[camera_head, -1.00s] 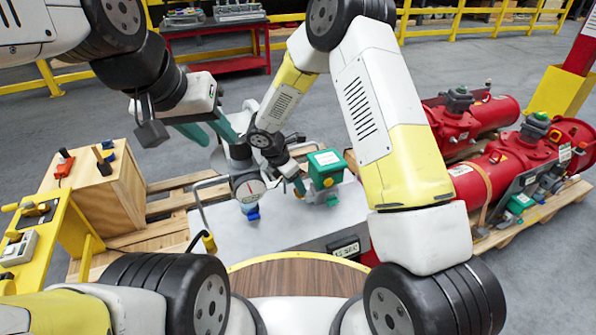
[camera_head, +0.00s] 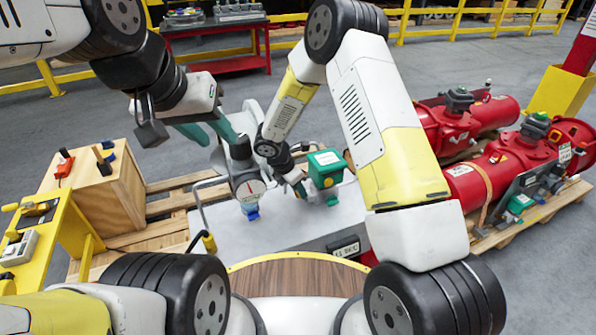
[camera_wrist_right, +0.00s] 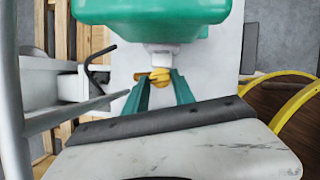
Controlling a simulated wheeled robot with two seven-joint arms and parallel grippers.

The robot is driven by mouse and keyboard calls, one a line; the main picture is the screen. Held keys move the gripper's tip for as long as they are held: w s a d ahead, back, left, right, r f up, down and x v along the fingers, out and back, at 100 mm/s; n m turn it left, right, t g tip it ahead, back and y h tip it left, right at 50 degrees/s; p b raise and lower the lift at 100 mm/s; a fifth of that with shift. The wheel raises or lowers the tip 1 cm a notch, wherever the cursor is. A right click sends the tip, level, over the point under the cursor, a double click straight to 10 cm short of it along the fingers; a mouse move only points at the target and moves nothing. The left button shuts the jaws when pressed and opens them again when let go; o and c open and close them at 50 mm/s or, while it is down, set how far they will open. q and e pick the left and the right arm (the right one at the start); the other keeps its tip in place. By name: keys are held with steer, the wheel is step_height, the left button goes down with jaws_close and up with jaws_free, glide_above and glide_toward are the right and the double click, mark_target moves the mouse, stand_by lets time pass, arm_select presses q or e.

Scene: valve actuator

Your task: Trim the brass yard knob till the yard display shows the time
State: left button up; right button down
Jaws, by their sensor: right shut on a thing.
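The brass knob (camera_wrist_right: 160,77) shows as a small yellow piece under the white neck of a green-topped unit in the right wrist view. My right gripper (camera_wrist_right: 161,80) is shut on it, with a green finger at either side. My left gripper (camera_head: 208,131) is open and empty, above and left of the round gauge (camera_head: 250,189).
The grey bench top (camera_head: 285,225) carries the gauge and green unit. A bent rail (camera_head: 197,205) stands at its left. A wooden box (camera_head: 97,190) and yellow control stand (camera_head: 70,222) are further left. Red actuators (camera_head: 490,180) lie on a pallet at right.

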steer(key=shift+n, duration=0.3)
steer(key=n+t+y, duration=0.1)
steer(key=n, duration=0.2)
steer(key=shift+s+d, duration=0.15)
steer(key=shift+d+n+t+y, duration=0.15)
steer(key=shift+n+y, duration=0.15)
steer(key=shift+n, duration=0.5)
steer(key=shift+n+t+y, duration=0.15)
steer(key=shift+n+y, duration=0.15)
steer(key=shift+n, duration=0.8)
steer(key=c, duration=1)
jaws_free()
steer(key=shift+c, duration=0.2)
steer(key=shift+r, duration=0.1)
steer(key=d+v, duration=0.1)
steer(key=v, duration=0.6)
steer(key=shift+s+a+r, duration=0.2)
steer(key=shift+a+r, duration=0.15)
steer(key=shift+a, duration=0.15)
